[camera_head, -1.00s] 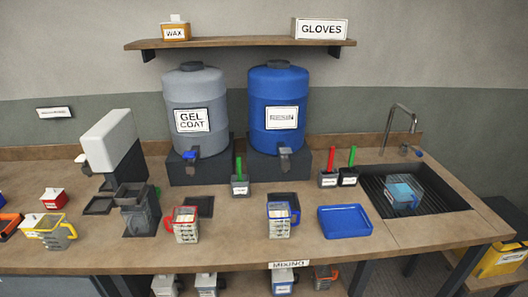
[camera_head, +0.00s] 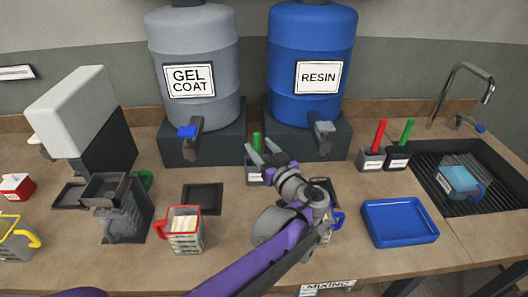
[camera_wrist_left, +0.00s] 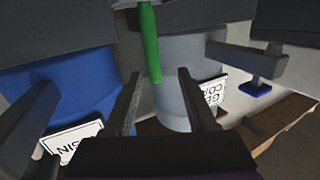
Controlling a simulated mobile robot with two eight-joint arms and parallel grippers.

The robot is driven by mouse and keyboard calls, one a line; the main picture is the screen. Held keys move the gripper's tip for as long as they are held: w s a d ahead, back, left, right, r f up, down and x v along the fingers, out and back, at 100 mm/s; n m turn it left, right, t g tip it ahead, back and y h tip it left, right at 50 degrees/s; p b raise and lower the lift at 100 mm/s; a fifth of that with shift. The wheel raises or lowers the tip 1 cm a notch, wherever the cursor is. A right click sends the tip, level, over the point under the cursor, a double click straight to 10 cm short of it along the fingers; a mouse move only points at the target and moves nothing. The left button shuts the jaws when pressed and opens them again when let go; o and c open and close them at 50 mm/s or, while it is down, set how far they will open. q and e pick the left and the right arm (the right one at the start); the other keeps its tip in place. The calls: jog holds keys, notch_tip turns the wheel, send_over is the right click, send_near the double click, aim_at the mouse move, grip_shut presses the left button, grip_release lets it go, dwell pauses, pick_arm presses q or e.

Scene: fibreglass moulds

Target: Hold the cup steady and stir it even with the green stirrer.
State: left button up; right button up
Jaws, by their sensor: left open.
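My left gripper (camera_head: 262,152) is open at the holder (camera_head: 252,176) in front of the barrels. A green stirrer (camera_head: 257,140) stands upright in that holder, close to the fingers. In the left wrist view the green stirrer (camera_wrist_left: 149,42) shows just beyond the gap between the open fingers (camera_wrist_left: 160,78), with no grip on it. A red-handled cup (camera_head: 184,238) with pale contents stands left of my arm. A blue-handled cup (camera_head: 338,218) is mostly hidden behind my arm. A second green stirrer (camera_head: 407,131) stands at the right. My right gripper is out of view.
A red stirrer (camera_head: 379,134) stands beside the second green one. A blue tray (camera_head: 400,222) lies right of my arm, and a sink (camera_head: 430,165) holds a blue cup (camera_head: 460,178). Barrel taps (camera_head: 322,138) overhang the bench near the gripper. A yellow cup (camera_head: 17,243) stands far left.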

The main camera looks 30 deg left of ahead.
pick_arm(q)
jog(key=shift+w+r, duration=0.2)
jog(key=shift+w, duration=0.25)
jog(key=shift+w+a+r, duration=0.1)
jog(key=shift+w+a, duration=0.05)
jog(key=shift+w, duration=0.05)
jog(key=x, duration=0.6)
jog(key=shift+a+r, duration=0.15)
jog(key=shift+a, duration=0.1)
jog(key=shift+w, duration=0.1)
jog(key=shift+c, duration=0.2)
grip_shut()
